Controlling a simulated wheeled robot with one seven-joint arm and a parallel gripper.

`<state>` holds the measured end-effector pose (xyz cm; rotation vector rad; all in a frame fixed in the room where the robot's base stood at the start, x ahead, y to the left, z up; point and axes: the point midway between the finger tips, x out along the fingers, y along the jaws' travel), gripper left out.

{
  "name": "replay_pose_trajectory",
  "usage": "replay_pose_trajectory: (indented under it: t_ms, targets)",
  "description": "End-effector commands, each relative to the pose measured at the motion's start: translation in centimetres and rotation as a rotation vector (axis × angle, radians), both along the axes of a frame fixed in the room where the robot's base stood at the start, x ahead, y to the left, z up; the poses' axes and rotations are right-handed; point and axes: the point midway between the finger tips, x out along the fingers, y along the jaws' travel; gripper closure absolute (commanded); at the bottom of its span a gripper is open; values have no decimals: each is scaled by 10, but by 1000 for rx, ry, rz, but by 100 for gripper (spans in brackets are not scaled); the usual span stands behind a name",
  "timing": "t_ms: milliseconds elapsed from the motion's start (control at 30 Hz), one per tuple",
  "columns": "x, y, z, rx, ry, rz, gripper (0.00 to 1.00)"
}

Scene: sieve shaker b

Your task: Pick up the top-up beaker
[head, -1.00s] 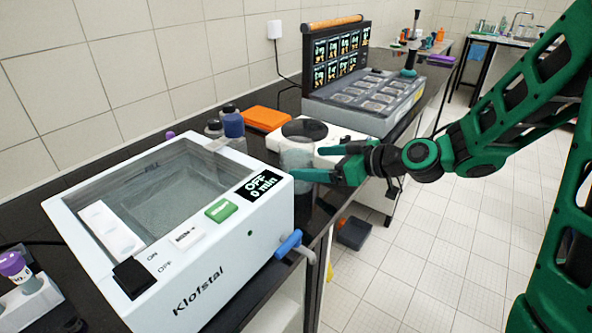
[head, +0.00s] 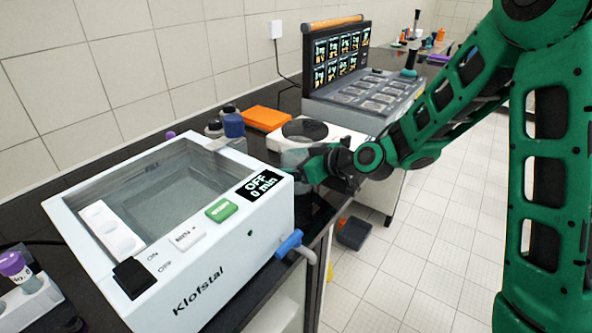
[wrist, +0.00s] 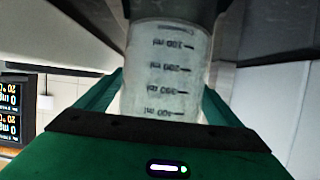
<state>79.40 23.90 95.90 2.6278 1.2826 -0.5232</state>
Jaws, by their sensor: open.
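The top-up beaker (wrist: 165,70) is a translucent cylinder with dark millilitre marks. In the wrist view it stands between the two green fingers of my open gripper (wrist: 160,100), with one finger on each side. I cannot tell whether either finger touches it.
A white device with a dark round plate (head: 305,130) is behind. Dark-capped bottles (head: 233,125) and an orange item (head: 266,119) stand nearby.

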Motion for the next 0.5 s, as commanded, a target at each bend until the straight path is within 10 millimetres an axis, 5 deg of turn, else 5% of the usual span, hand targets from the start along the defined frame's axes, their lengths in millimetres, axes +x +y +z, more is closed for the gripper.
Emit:
replay_pose_trajectory:
  t_ms: [100,333,500]
  targets:
    - [0,0,0,0,0,0,17]
    - [0,-1,0,-1,0,-1,72]
    - [0,-1,1,1,-2,-1,76]
